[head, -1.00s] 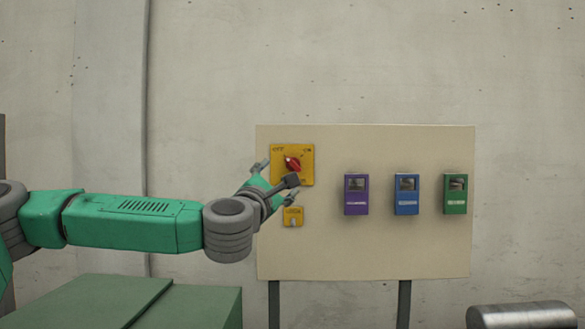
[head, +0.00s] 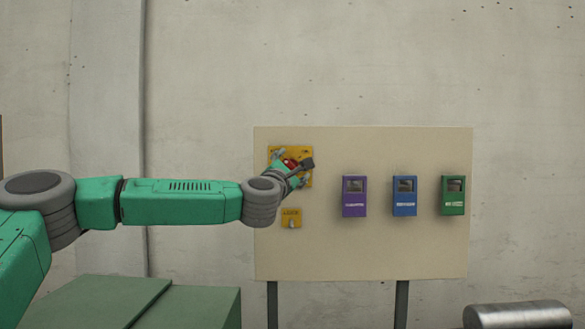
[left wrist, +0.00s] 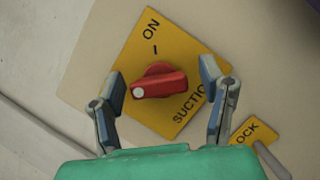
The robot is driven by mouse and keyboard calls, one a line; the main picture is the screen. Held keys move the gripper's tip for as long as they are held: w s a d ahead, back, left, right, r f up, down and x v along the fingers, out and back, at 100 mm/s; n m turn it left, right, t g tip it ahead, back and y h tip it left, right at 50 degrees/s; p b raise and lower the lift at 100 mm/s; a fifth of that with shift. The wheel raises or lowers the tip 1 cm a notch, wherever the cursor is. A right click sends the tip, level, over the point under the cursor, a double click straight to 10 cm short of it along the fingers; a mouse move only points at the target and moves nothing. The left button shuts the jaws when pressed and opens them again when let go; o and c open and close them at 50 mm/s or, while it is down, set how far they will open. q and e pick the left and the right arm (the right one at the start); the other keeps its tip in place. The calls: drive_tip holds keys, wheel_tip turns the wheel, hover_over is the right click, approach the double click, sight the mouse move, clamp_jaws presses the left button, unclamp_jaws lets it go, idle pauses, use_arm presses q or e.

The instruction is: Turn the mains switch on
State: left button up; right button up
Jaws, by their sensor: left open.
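The red rotary knob (head: 291,163) sits on a yellow plate (head: 307,152) at the board's upper left. In the left wrist view, the knob (left wrist: 160,85) lies across the picture, its white dot at the left end, away from the ON mark (left wrist: 151,25). The plate's lettering there begins "SUCTIO"; the rest is hidden. My left gripper (head: 292,168) is in front of the plate. In the left wrist view, my left gripper (left wrist: 162,80) is open, with one finger on each side of the knob; I cannot tell whether either touches it. My right gripper is not in view.
A small yellow lock plate (head: 291,218) with a metal piece sits below. Purple (head: 354,197), blue (head: 404,196) and green (head: 453,195) boxes are on the board (head: 350,250) to the right. A green cabinet (head: 190,305) stands at lower left, a metal cylinder (head: 517,315) at lower right.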

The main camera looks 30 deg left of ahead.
use_arm(q)
drive_tip(key=c, duration=1.2)
drive_tip(key=shift+o, duration=0.2)
